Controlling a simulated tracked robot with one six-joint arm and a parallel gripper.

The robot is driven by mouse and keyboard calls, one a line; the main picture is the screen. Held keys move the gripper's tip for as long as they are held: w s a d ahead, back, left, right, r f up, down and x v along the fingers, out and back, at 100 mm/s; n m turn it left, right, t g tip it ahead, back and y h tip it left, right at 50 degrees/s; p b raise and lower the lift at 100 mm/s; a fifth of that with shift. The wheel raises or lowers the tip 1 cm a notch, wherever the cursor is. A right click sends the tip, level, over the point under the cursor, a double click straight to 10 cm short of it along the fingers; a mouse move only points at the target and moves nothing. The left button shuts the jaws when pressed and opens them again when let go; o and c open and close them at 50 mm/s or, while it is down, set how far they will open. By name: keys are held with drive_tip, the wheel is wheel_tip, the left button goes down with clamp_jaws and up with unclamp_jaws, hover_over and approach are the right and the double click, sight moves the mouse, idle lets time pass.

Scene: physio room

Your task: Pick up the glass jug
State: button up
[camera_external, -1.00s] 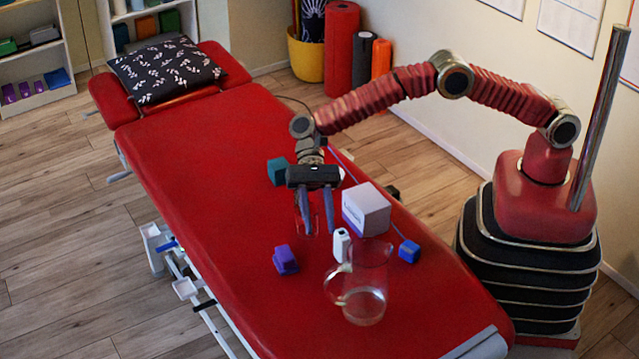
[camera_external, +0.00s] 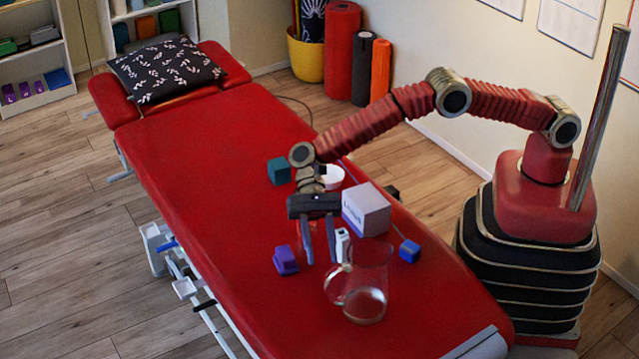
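The glass jug (camera_external: 367,285) stands upright on the red treatment table (camera_external: 215,170), near its front right end. It is clear, with its handle on the left side. My gripper (camera_external: 319,262) points down with its two fingers apart. It is above and left of the jug in the picture, just beyond the handle. I see nothing between the fingers that it holds. I cannot tell exactly how high the fingertips are over the table.
Close to my gripper are a white box (camera_external: 366,210), a small white item (camera_external: 342,244) and a purple block (camera_external: 285,260). A blue block (camera_external: 409,251), a teal block (camera_external: 279,171) and a white round item (camera_external: 332,177) lie around. A patterned pillow (camera_external: 165,68) is at the far end.

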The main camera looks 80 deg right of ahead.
sight(326, 281)
drive_tip(key=shift+x, duration=1.6)
drive_tip(key=shift+x, duration=2.55)
clamp_jaws()
drive_tip(key=shift+r, duration=0.1)
drive_tip(key=shift+a+r, duration=0.1)
drive_tip(key=shift+r, duration=0.05)
